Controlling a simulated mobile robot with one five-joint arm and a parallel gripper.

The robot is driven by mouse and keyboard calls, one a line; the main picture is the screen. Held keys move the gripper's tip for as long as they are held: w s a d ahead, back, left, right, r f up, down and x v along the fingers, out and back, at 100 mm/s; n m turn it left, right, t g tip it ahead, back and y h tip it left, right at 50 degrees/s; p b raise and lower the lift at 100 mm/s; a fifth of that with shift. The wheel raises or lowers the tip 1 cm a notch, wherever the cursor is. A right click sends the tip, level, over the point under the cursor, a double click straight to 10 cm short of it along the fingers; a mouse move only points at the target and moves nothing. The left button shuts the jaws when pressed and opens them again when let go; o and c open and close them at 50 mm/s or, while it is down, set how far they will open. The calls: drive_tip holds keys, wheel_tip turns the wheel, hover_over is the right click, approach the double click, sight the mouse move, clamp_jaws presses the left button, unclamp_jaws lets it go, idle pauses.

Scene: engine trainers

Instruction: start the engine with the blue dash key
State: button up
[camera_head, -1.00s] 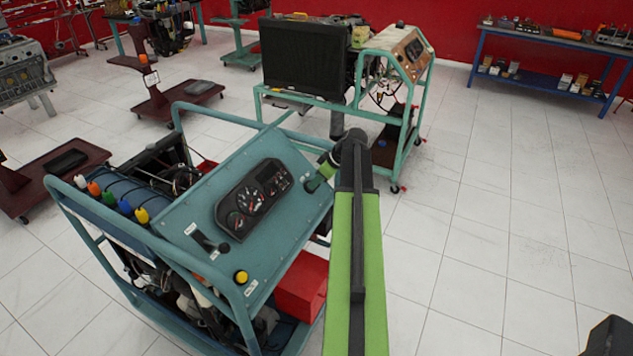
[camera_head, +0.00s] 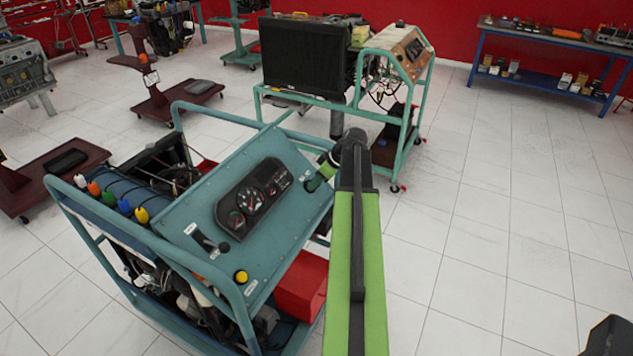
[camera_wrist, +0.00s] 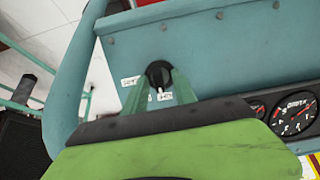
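The dash panel (camera_head: 185,270) is a sloped blue-teal board on an engine trainer stand, with a black gauge cluster (camera_head: 253,195) on it. The dash key switch (camera_wrist: 158,71) shows in the wrist view as a round black knob near the panel's edge, with a small pale part below it. I see no blue on it. My gripper (camera_wrist: 160,76) has its two green fingers on either side of this knob, tips close against it. It appears closed on it. In the head view my gripper (camera_head: 318,178) is at the panel's upper right, and the knob is hidden there.
A yellow button (camera_head: 241,277) and a black lever (camera_head: 210,242) are on the panel's lower part. A red box (camera_head: 301,287) is under the panel's right side. Another trainer with a black radiator (camera_head: 302,58) stands behind. The tiled floor at right is clear.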

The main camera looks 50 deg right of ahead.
drive_tip(key=p+v, duration=1.5)
drive_tip(key=v, duration=0.2)
drive_tip(key=shift+r, duration=0.2)
drive_tip(key=shift+s, duration=0.1)
